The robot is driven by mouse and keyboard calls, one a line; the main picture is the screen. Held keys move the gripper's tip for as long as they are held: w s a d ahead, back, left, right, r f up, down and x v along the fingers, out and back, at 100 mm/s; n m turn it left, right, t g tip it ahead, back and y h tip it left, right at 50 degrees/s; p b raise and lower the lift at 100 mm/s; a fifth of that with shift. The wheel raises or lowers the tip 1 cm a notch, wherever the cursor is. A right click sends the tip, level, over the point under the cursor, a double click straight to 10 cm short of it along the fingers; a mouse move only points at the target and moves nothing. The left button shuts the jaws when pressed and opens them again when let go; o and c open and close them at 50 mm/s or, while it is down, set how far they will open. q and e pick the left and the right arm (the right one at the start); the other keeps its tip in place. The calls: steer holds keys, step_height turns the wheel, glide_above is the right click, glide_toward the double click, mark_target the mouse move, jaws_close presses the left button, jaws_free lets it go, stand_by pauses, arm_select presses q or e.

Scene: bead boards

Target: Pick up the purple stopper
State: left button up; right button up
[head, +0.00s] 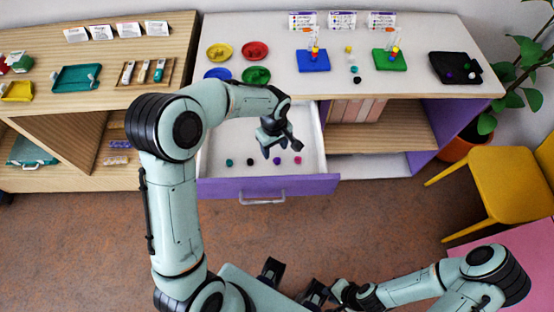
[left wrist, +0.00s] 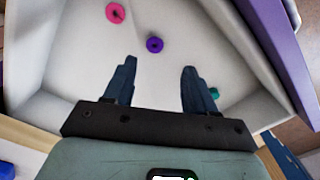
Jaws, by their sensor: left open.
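The purple stopper (head: 277,160) lies on the floor of the open white drawer (head: 220,145), between a black stopper (head: 250,161) and a pink stopper (head: 298,160). My left gripper (head: 281,148) is above the drawer, open and empty, pointing down. In the left wrist view the purple stopper (left wrist: 155,44) shows just beyond the gap between the open fingers (left wrist: 159,66), and nothing is between them. My right gripper (head: 315,291) is low at the bottom of the head view, away from the drawer; its jaws are unclear.
A teal stopper (head: 229,161) lies at the left in the drawer. The drawer has a purple front (head: 300,186) and raised walls. The white top above it holds coloured dishes (head: 255,50) and bead boards (head: 313,61). A yellow chair (head: 500,185) stands at the right.

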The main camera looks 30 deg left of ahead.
mark_target(277, 157)
arm_select(q)
steer(key=f, duration=0.7)
steer(key=shift+w+d+f, duration=0.2)
steer(key=shift+w+f, duration=0.1)
steer(key=shift+w, duration=0.1)
steer(key=shift+c, duration=0.3)
jaws_close()
